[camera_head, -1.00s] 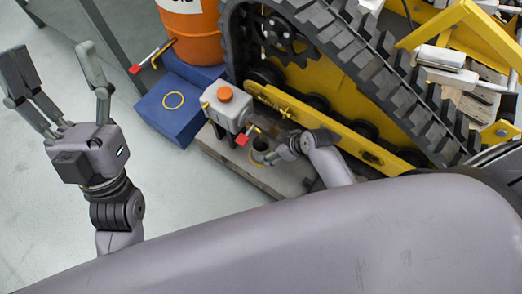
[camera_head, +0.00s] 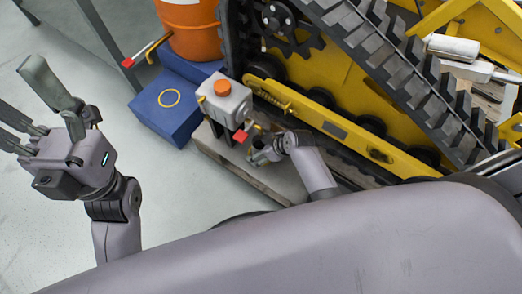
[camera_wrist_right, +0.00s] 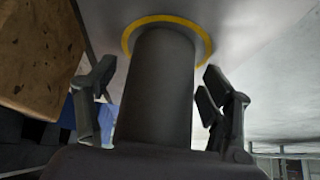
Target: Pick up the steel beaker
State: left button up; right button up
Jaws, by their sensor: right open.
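A grey canister with an orange cap (camera_head: 225,98) stands just behind my right gripper. A blue box (camera_head: 165,122) and an orange drum (camera_head: 190,30) are behind it. The track of the yellow machine (camera_head: 400,70) closes off the right side. The floor at left is clear.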

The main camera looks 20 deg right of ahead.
jog(key=shift+c, duration=0.4)
jog(key=c, duration=1.4)
jog(key=shift+r+p, duration=0.2)
jog(key=shift+p, duration=0.1)
